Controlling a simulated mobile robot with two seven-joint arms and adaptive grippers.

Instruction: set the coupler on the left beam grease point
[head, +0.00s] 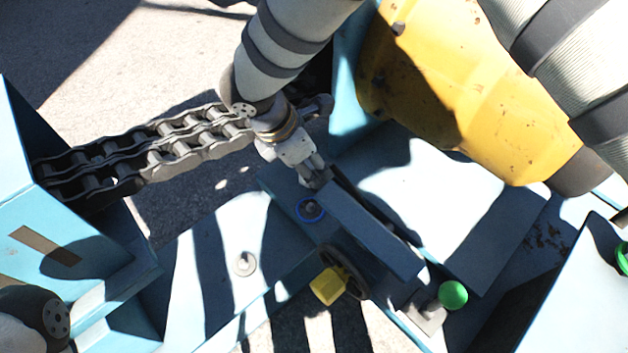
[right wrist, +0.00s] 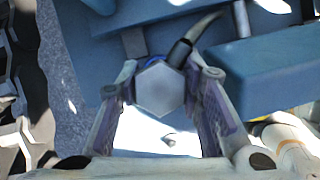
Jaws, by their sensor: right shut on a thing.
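My right gripper (head: 314,172) reaches down from the top of the head view. In the right wrist view its fingers (right wrist: 163,92) are shut on the coupler (right wrist: 159,90), a grey hexagonal metal piece with a dark hose end at its upper right. In the head view the fingers mostly hide the coupler. A round grease point (head: 245,263) sits on the pale blue beam (head: 190,290), below and left of the gripper and apart from it. A small fitting (right wrist: 168,140) shows between the fingers in the wrist view. My left gripper is not in view.
A blue-ringed fitting (head: 310,209) lies just below the gripper, beside a raised blue block (head: 370,232). A dark wheel with a yellow block (head: 328,286) and a green knob (head: 453,295) stand nearby. A heavy chain (head: 150,150) runs left; a yellow drum (head: 470,85) is upper right.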

